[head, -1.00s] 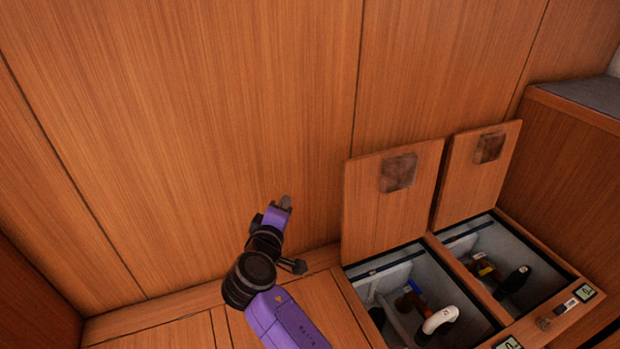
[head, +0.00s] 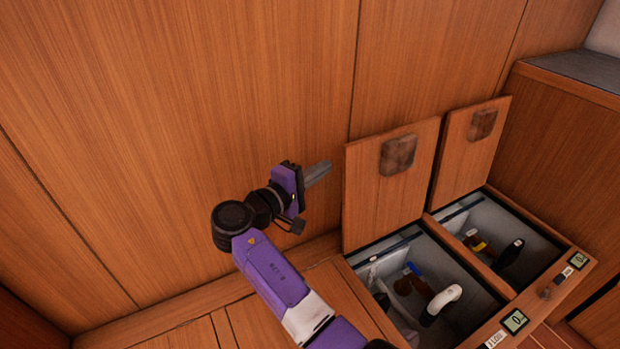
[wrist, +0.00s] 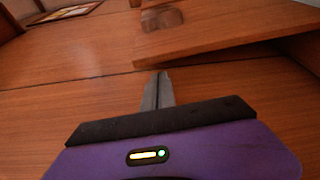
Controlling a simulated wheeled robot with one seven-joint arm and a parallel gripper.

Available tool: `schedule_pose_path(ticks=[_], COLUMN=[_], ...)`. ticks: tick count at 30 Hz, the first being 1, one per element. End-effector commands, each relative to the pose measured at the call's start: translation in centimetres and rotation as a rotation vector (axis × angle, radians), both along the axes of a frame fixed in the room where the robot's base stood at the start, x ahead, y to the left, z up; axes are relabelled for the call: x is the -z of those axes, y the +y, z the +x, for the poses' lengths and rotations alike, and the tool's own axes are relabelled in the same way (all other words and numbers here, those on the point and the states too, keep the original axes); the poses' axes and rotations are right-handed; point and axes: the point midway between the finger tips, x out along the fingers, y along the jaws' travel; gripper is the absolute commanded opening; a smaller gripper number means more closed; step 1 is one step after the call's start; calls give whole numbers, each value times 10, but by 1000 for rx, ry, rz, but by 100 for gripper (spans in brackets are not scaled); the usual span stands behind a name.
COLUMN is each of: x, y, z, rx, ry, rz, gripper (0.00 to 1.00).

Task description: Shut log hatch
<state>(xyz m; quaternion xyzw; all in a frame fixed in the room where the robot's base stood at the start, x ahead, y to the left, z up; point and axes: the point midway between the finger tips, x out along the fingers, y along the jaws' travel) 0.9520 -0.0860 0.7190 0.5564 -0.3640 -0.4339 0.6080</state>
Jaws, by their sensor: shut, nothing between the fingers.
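Two wooden hatch lids stand open, leaning up against the panelled wall. The nearer lid (head: 385,205) and the farther lid (head: 468,155) each bear a brown square patch. I cannot tell which is the log hatch. Below them are two open compartments with pale walls. My gripper (head: 325,168) is shut and empty, left of the nearer lid's upper left edge, its fingers pointing right. A gap shows between fingertips and lid in the head view. In the wrist view, the fingers (wrist: 159,90) point toward a wooden board, apparently the nearer lid (wrist: 235,30).
The nearer compartment holds a white-topped curved handle (head: 443,300) and brown and blue fittings. The farther one holds a black handle (head: 510,252) and a yellow fitting. Small displays (head: 515,321) sit on the front rim. A grey-topped cabinet (head: 575,75) stands right. Bench planks lie left.

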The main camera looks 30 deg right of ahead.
Motion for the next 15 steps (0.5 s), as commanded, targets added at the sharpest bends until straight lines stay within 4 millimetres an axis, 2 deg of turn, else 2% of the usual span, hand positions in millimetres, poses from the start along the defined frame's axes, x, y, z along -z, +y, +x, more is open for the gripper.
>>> schedule_pose_path(ticks=[1,6,15], x=[2,3,2], y=[-9,-29,-39], z=[3,11,15], rx=[3,0,-1], ry=[-1,-1,-1], rz=[1,0,0], gripper=[0,0,0])
